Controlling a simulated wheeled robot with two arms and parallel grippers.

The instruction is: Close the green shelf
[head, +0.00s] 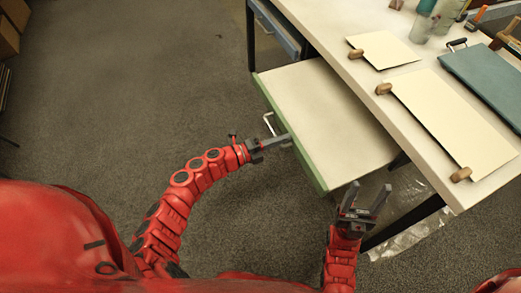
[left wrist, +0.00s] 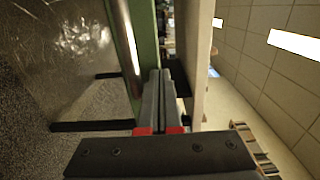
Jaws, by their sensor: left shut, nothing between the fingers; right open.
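The green shelf is a pale pull-out board with a green front edge (head: 308,162). It stands well out from under the white table. A light metal handle (head: 268,122) sticks out from its front. My left gripper (head: 287,140) is shut and empty, its tips at the green front just beside the handle. In the left wrist view the shut fingers (left wrist: 159,90) lie close along the green edge (left wrist: 143,45); whether they touch it I cannot tell. My right gripper (head: 369,200) is open and empty, near the shelf's lower right corner.
The white table (head: 345,55) carries cream sheets (head: 440,115) with wooden blocks, a blue-grey tray (head: 487,75) and jars at the back. A blue drawer (head: 277,30) shows at the table's far left. Dark table legs stand below. The carpet on the left is clear.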

